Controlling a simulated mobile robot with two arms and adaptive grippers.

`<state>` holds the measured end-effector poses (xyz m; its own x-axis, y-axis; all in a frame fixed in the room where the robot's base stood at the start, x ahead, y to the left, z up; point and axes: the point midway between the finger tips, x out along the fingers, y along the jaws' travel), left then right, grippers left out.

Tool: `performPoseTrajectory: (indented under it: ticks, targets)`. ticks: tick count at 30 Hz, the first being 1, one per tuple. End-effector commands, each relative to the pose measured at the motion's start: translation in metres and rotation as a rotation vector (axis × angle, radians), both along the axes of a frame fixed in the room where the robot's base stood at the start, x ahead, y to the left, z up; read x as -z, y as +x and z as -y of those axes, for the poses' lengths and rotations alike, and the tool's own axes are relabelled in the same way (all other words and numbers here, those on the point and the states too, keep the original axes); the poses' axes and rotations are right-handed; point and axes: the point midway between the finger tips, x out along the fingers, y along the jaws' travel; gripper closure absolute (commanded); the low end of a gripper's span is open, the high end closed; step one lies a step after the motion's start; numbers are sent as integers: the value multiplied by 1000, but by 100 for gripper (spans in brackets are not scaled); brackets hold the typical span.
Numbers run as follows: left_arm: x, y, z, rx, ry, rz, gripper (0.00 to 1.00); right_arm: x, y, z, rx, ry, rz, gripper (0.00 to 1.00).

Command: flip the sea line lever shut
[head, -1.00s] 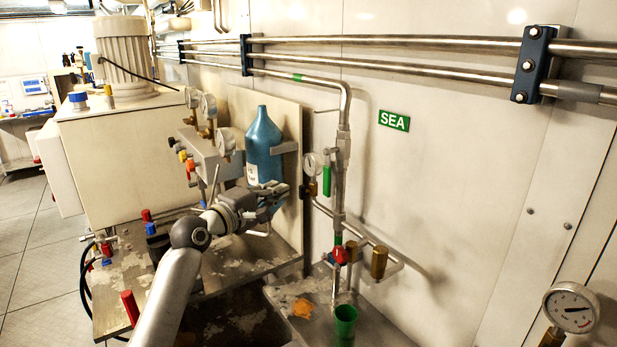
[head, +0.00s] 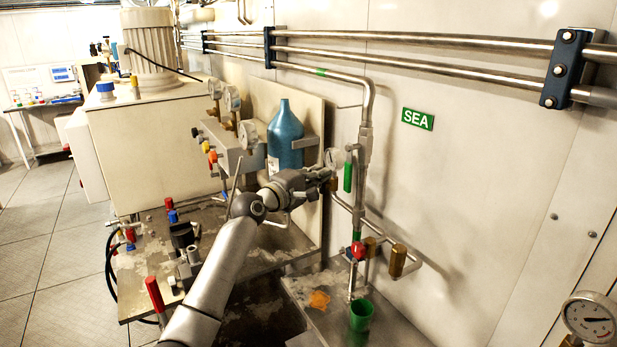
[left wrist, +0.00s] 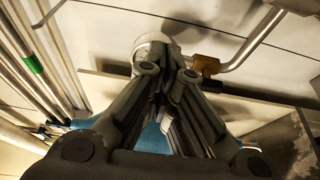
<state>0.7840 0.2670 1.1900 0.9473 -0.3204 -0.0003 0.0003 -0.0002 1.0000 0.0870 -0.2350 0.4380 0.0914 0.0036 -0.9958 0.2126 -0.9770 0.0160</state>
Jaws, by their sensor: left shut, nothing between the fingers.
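A green lever (head: 348,174) hangs downward, roughly in line with the upright sea line pipe (head: 364,150), just left of it and below the green SEA sign (head: 417,119). My left gripper (head: 328,179) is shut and empty, close to the left of the lever and just below a small round gauge. I cannot tell whether it touches the lever. In the left wrist view the closed fingertips (left wrist: 166,66) overlap the pale gauge (left wrist: 150,44) behind them. The lever cannot be made out there. My right gripper is not in view.
A blue bottle (head: 285,136) stands just behind my left gripper. Below are a red valve knob (head: 358,250), brass fittings (head: 397,260) and a green cup (head: 361,314). Steel pipes (head: 420,66) run along the wall.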

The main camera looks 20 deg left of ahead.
Motion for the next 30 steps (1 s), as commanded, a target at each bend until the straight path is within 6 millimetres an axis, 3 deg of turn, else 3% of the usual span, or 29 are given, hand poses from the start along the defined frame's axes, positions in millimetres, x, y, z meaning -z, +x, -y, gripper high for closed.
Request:
performPoseTrajectory:
  ticks: [4, 12, 30]
  targets:
    - [-2, 17, 6, 0, -2, -1, 100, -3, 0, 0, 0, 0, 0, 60]
    - [-2, -3, 31, 1, -1, 0, 100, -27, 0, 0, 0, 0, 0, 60]
    - [0, -8, 37, -1, -3, -2, 100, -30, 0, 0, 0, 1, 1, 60]
